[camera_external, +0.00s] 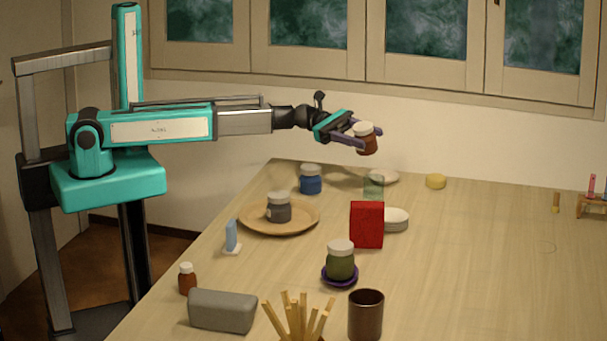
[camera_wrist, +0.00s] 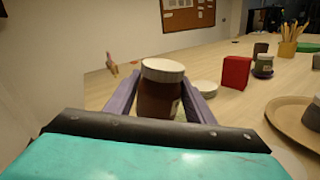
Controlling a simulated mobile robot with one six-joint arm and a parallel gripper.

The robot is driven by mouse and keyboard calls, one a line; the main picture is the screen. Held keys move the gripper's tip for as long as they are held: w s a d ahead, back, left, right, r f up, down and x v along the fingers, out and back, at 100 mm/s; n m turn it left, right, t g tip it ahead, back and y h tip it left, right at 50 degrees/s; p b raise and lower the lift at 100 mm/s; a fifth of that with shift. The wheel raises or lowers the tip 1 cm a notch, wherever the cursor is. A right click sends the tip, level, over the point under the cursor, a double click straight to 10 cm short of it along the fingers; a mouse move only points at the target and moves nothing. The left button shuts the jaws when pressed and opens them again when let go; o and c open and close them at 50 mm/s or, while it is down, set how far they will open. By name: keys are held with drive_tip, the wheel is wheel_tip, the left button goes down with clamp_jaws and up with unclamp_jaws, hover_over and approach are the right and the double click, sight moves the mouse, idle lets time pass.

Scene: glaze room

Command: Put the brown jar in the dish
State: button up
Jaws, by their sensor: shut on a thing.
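The brown jar (camera_external: 369,146) with a white lid is between the fingers of my gripper (camera_external: 362,138), held in the air above the far edge of the table. In the wrist view the jar (camera_wrist: 158,100) stands roughly upright between the two purple fingers (camera_wrist: 160,97); its lower part is partly hidden. A wide tan dish (camera_external: 249,219) lies on the table to the lower left of my gripper, with a grey jar (camera_external: 279,209) on it. A small purple dish (camera_external: 340,283) nearer the front bears a green jar (camera_external: 340,263).
A blue jar (camera_external: 311,182) stands behind the tan dish. A red box (camera_external: 367,225), a pale rounded object (camera_external: 397,219) and a translucent green object (camera_external: 373,187) stand near the middle. A brown cup (camera_external: 366,315) and grey block (camera_external: 222,311) are in front. The table's right side is mostly clear.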

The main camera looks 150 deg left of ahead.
drive_tip(key=shift+s+a+n+g+y+b, duration=0.6)
drive_tip(key=shift+s+a+n+g+y, duration=2.2)
drive_tip(key=shift+a+n+g+y, duration=1.8)
drive_tip(key=w, duration=0.1)
drive_tip(key=w+d+n+t+y, duration=0.1)
drive_tip(key=w, duration=0.1)
drive_tip(key=w+n, duration=0.1)
drive_tip(key=w, duration=0.1)
drive_tip(key=shift+d+f+t+b, duration=0.3)
drive_tip(key=shift+d+t, duration=0.05)
drive_tip(key=shift+t, duration=0.05)
drive_tip(key=shift+f, duration=0.1)
drive_tip(key=shift+f+b, duration=1.7)
drive_tip(key=shift+f, duration=0.25)
drive_tip(key=shift+f, duration=0.1)
drive_tip(key=shift+f+b, duration=1.6)
drive_tip(key=shift+f, duration=0.3)
drive_tip(key=shift+f+b, duration=0.45)
